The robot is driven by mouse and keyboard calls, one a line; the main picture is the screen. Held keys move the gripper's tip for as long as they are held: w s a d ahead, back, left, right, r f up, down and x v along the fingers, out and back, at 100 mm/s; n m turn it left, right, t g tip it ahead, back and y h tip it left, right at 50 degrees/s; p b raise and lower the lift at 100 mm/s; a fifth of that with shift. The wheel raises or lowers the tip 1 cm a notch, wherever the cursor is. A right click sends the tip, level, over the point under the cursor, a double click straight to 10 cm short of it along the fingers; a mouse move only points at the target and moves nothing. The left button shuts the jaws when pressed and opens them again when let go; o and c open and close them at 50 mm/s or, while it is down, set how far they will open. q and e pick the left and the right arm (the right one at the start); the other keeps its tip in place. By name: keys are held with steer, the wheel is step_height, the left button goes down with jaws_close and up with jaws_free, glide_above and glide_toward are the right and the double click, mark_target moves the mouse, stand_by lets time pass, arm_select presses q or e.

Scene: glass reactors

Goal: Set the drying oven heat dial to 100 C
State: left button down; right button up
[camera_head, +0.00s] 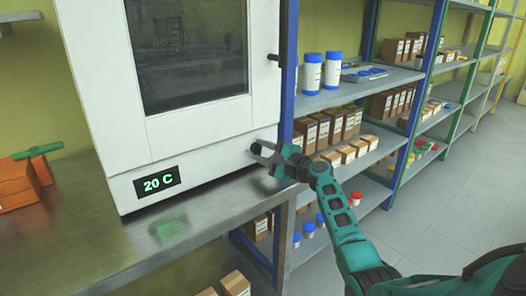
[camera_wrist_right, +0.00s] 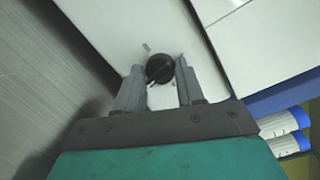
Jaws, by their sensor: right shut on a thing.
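The white drying oven (camera_head: 190,150) stands on a steel bench, its dark window door closed. Its display (camera_head: 157,182) reads 20 C in green. The black heat dial (camera_wrist_right: 160,68) sits on the oven's lower front at the right; in the head view the dial (camera_head: 256,148) is partly hidden by the gripper. My right gripper (camera_head: 264,153) reaches it from the right. In the right wrist view the gripper (camera_wrist_right: 159,82) has one finger on each side of the dial and is shut on it. A light pointer line shows on the dial. My left gripper is not in view.
The steel bench (camera_head: 100,245) runs under the oven. A blue-post shelf (camera_head: 330,97) with boxes and blue-capped bottles (camera_head: 312,73) stands close to the right of the oven. An orange item (camera_head: 18,185) with a green handle lies at the left.

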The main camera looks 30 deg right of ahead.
steer(key=shift+m, duration=0.8)
steer(key=o, duration=0.7)
steer(key=shift+o, duration=0.2)
steer(key=v, duration=1.3)
steer(key=shift+p, duration=0.3)
steer(key=shift+w+f, duration=0.1)
